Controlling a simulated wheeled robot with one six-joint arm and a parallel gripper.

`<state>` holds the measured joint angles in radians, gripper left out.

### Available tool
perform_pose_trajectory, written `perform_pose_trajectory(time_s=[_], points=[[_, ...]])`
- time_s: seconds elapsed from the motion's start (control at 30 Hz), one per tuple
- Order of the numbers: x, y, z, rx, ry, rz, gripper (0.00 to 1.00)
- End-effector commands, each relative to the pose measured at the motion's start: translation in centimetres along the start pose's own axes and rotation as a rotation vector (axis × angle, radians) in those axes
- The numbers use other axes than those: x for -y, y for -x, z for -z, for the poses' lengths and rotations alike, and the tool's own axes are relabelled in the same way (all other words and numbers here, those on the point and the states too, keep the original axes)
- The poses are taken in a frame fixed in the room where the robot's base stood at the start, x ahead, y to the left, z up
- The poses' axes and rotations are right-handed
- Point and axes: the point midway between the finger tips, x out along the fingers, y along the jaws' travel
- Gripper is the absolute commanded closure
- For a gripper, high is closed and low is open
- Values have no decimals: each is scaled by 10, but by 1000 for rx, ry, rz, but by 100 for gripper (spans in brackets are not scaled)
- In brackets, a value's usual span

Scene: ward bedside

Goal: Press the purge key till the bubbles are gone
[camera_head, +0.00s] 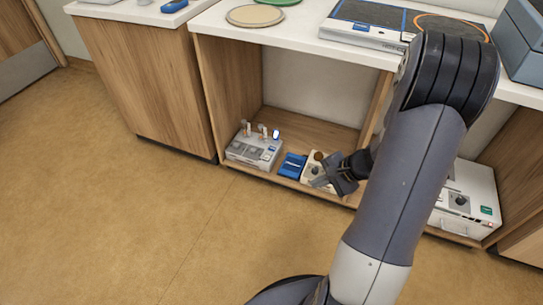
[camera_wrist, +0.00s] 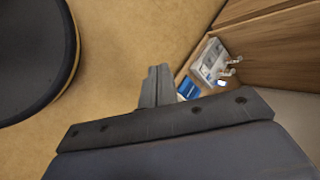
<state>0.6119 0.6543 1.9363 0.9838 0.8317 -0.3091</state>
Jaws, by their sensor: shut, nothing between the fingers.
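No purge key or bubbles can be made out at this size. A pale device with short upright parts and a lit blue-white tip (camera_head: 255,150) stands on the low shelf; it also shows in the wrist view (camera_wrist: 209,64). A small cream unit with a brown round top part (camera_head: 309,172) stands further right, partly hidden by my gripper. My gripper (camera_head: 328,183) is shut and empty, in front of this unit; I cannot tell whether it touches. Its closed fingers also show in the wrist view (camera_wrist: 157,84).
A blue item (camera_head: 292,165) lies between the two units, and shows in the wrist view (camera_wrist: 187,88). A white box (camera_head: 468,205) stands right, partly behind my arm. The counter (camera_head: 300,37) overhangs the shelf, with a wooden side panel at left. The floor in front is clear.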

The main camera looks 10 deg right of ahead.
Motion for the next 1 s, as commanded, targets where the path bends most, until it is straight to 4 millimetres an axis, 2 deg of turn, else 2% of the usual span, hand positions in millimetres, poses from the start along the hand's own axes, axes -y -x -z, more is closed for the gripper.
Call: perform_pose_trajectory(time_s=[0.03, 0.2, 0.3, 0.43, 0.5, 0.6, 0.7, 1.0], points=[[-25, -27, 29, -11, -76, 32, 100], [-84, -78, 104, -73, -300, 145, 100], [-126, -107, 144, -114, -430, 207, 100], [-177, -138, 183, -167, -573, 271, 100], [-199, -150, 198, -190, -632, 295, 100], [-222, -162, 211, -214, -690, 320, 100], [-233, -167, 217, -228, -722, 333, 100], [-235, -167, 219, -233, -730, 337, 100]])
